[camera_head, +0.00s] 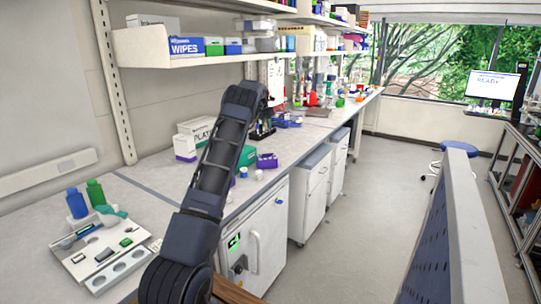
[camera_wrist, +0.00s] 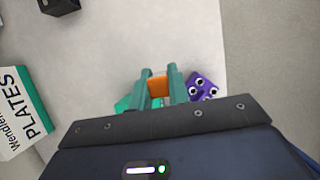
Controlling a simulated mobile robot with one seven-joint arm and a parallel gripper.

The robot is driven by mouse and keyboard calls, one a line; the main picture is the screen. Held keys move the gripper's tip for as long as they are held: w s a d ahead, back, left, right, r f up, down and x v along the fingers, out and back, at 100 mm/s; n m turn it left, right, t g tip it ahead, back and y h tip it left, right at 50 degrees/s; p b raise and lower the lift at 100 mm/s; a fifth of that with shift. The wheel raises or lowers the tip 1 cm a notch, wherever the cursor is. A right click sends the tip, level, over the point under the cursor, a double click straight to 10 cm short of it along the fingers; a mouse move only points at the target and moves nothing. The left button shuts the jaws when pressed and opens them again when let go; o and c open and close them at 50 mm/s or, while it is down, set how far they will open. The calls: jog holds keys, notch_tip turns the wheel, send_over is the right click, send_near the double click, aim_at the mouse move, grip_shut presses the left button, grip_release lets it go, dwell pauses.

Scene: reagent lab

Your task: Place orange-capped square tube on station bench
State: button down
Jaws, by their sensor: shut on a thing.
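In the wrist view, my gripper (camera_wrist: 160,86) has its two green fingers closed on the orange cap of the orange-capped square tube (camera_wrist: 158,87). Only the orange part and a pale edge show between the fingers, and the rest of the tube is hidden. The bench (camera_wrist: 125,42) lies below as a pale surface. In the head view, my arm reaches up and over the station bench (camera_head: 150,172), and the arm hides the gripper and the tube.
A purple rack (camera_wrist: 202,87) sits just right of my fingers, with a green block (camera_wrist: 124,103) partly hidden to their left. A PLATES box (camera_wrist: 20,112) stands at the left. A tray (camera_head: 98,252) and two bottles stand at the near bench end. A shelf (camera_head: 215,59) overhangs the bench.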

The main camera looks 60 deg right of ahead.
notch_tip(320, 180, down, 18)
jog(key=shift+f, duration=0.2)
dwell(0.4)
jog(key=shift+f, duration=0.1)
jog(key=c, duration=1.3)
grip_release()
jog(key=shift+c, duration=0.2)
jog(key=v, duration=1.2)
